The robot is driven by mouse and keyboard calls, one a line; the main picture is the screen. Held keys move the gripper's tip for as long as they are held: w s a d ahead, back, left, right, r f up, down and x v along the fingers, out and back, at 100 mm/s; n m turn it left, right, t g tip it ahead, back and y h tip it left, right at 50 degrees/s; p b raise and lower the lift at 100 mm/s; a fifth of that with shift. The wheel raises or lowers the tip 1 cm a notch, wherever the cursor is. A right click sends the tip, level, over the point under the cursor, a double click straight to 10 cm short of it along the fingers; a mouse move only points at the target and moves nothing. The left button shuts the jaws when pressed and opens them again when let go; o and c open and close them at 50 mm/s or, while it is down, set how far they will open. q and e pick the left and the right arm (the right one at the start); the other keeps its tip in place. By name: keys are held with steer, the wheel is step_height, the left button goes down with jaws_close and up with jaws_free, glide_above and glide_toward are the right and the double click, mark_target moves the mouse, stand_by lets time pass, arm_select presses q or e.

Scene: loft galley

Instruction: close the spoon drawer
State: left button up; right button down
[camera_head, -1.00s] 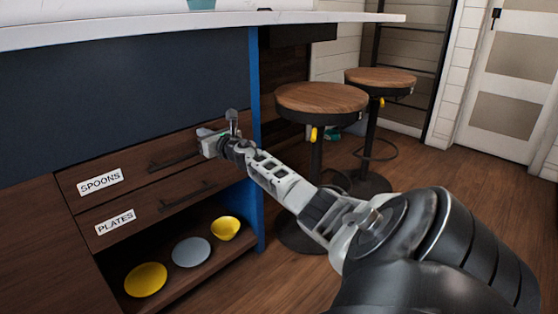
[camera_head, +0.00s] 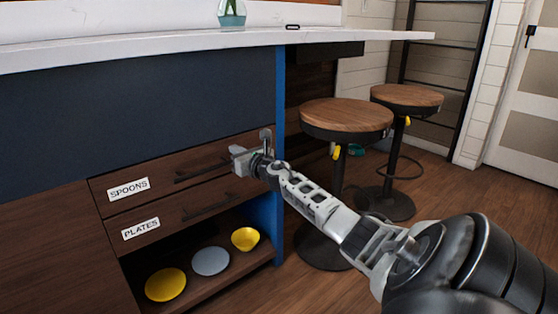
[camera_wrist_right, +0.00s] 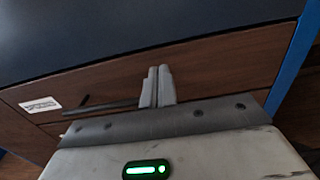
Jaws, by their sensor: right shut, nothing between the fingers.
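The spoon drawer (camera_head: 150,178) has a dark wood front, a white SPOONS label and a black bar handle (camera_head: 202,171). Its front looks level with the PLATES drawer (camera_head: 170,215) below it; I see no clear gap. My right gripper (camera_head: 236,158) is shut and empty at the right part of the spoon drawer's front, right of the handle. In the right wrist view its two fingers (camera_wrist_right: 157,86) are together, pointing at the wood front (camera_wrist_right: 215,65); whether they touch it I cannot tell. My left gripper is not in view.
An open shelf below holds a yellow plate (camera_head: 166,284), a grey plate (camera_head: 211,261) and a yellow bowl (camera_head: 245,239). A blue side panel (camera_head: 279,150) ends the cabinet. Two stools (camera_head: 345,118) (camera_head: 407,96) stand at the right. The white counter (camera_head: 200,44) overhangs above.

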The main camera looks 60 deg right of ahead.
arm_select(q)
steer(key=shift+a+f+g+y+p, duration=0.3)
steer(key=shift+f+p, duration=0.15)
steer(key=shift+p, duration=0.1)
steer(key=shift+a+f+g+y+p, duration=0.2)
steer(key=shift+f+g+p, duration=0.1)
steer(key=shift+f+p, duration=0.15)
arm_select(e)
steer(key=v, duration=0.9)
steer(key=shift+s+f, duration=0.15)
steer(key=shift+s, duration=0.15)
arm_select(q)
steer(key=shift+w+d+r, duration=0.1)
arm_select(e)
steer(key=shift+a, duration=0.2)
